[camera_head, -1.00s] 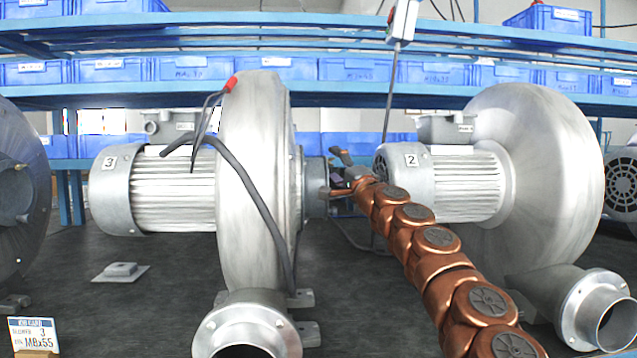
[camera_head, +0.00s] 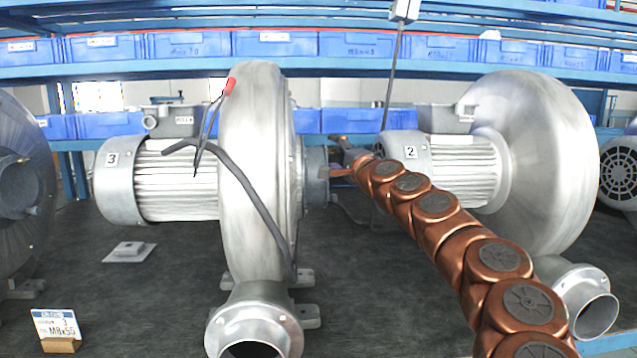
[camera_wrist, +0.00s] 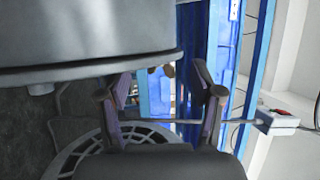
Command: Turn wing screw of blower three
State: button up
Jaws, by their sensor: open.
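Blower three (camera_head: 255,170) stands left of centre in the head view, with a "3" label on its motor (camera_head: 180,190). Its short round inlet (camera_head: 316,178) faces right. My gripper (camera_head: 343,157) is open just right of this inlet, its fingers pointing towards it; contact cannot be told at this size. In the wrist view my gripper's fingers (camera_wrist: 162,88) are spread apart with nothing held between them. A small brass-coloured piece (camera_wrist: 168,70) shows beyond them, under the rim of a large grey round body (camera_wrist: 90,35); it may be the wing screw. No wing screw can be made out in the head view.
Blower two (camera_head: 535,165) stands close on the right, behind my arm. A dark cable (camera_head: 245,190) with a red end hangs over blower three. A card (camera_head: 55,328) stands at the front left. Blue shelves (camera_head: 330,72) with bins run along the back.

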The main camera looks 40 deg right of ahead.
jog(key=shift+s+r+m+g+p, duration=0.1)
jog(key=shift+r+m+g+p, duration=0.35)
jog(key=shift+p, duration=2.65)
jog(key=g+p, duration=0.1)
jog(key=p, duration=0.5)
jog(key=g+p, duration=0.1)
jog(key=p, duration=0.4)
jog(key=m+g+y+p, duration=0.1)
jog(key=p, duration=0.5)
jog(key=shift+r+g+p, duration=0.25)
jog(key=shift+p, duration=0.1)
